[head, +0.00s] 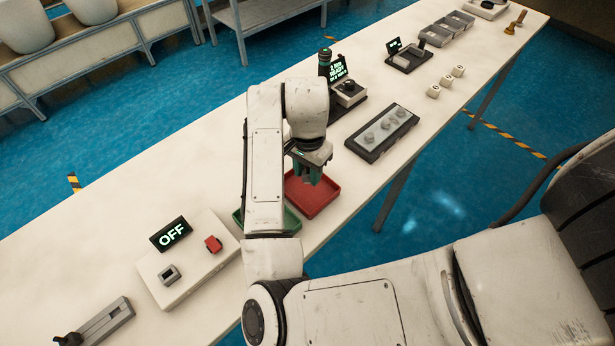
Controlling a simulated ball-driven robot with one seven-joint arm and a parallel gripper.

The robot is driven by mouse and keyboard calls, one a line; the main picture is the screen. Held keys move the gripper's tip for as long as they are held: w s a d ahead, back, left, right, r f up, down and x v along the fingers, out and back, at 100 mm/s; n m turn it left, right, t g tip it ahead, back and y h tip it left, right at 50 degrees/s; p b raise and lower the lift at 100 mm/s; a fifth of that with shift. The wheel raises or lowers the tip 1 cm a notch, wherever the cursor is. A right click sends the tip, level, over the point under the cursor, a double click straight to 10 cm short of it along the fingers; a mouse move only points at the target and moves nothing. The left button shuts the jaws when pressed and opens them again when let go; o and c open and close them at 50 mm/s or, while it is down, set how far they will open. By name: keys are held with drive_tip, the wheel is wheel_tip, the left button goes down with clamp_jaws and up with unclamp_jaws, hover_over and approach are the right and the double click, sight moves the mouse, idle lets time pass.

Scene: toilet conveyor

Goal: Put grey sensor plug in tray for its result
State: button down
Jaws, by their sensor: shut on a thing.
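My gripper (308,180) is over the red tray (318,205), pointing down, with its fingers shut on a grey sensor plug that is mostly hidden between them. I cannot tell how far above the tray floor it is. The green tray (292,219) lies just left of the red one, mostly hidden behind my arm. A dark rack (357,148) with several grey plugs (386,124) stands to the right of the red tray. Behind the rack is a tester (349,92) with a small green-lit screen (338,70).
A white box with a red switch (213,244) and an "OFF" screen (170,234) sits to the left. A slotted grey fixture (107,322) is at the lower left. White cups (446,80), another device (409,56) and grey bins (447,28) stand farther right.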

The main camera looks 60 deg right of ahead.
sight(307, 173)
drive_tip(key=shift+f+p, duration=0.35)
drive_tip(key=shift+f, duration=1.2)
drive_tip(key=shift+f, duration=0.15)
drive_tip(key=c, duration=0.7)
unclamp_jaws()
wheel_tip(307, 173, up, 12)
drive_tip(key=shift+r, duration=0.2)
